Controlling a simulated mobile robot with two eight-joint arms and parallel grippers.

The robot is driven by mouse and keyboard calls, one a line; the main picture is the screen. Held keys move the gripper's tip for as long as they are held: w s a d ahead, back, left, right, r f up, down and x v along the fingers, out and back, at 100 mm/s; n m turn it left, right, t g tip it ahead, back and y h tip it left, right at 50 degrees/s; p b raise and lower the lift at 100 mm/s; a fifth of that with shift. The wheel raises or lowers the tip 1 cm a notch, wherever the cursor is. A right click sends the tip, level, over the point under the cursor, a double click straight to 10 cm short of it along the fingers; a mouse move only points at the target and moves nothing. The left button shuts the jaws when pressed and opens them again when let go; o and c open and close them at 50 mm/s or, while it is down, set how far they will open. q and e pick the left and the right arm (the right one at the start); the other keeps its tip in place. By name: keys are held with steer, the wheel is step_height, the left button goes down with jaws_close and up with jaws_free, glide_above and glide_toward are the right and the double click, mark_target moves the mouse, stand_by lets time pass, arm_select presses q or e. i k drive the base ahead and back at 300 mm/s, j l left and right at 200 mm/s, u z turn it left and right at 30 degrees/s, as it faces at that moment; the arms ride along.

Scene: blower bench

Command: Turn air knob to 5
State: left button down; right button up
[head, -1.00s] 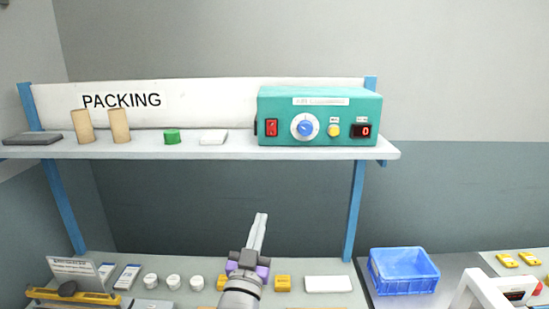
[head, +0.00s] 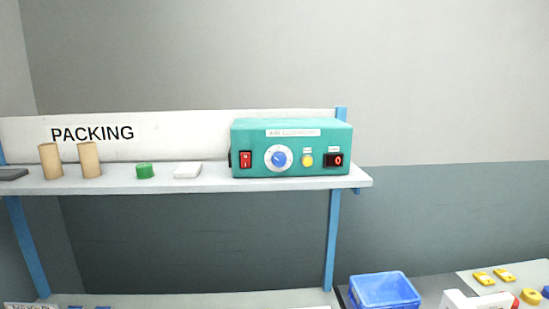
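The teal blower box (head: 292,128) stands at the right end of the upper shelf. Its air knob (head: 279,158) is a blue knob on a white round dial, left of the middle of the front face. The knob's exact setting is too small to read. A red switch (head: 246,159) is left of the knob, and a yellow button (head: 307,160) is right of it. Neither of my grippers is in the head view.
The shelf (head: 215,184) also holds two tan cylinders (head: 89,160), a green cap (head: 145,171) and a white block (head: 187,170). Blue posts (head: 332,240) support it. A blue bin (head: 384,290) is at lower right. Space in front of the box is clear.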

mark_target(279, 159)
steer(key=z, duration=0.4)
steer(key=k+j+z, duration=0.1)
steer(key=z, duration=0.75)
steer(key=k+z, duration=0.1)
steer(key=z, duration=0.3)
steer(key=j, duration=0.55)
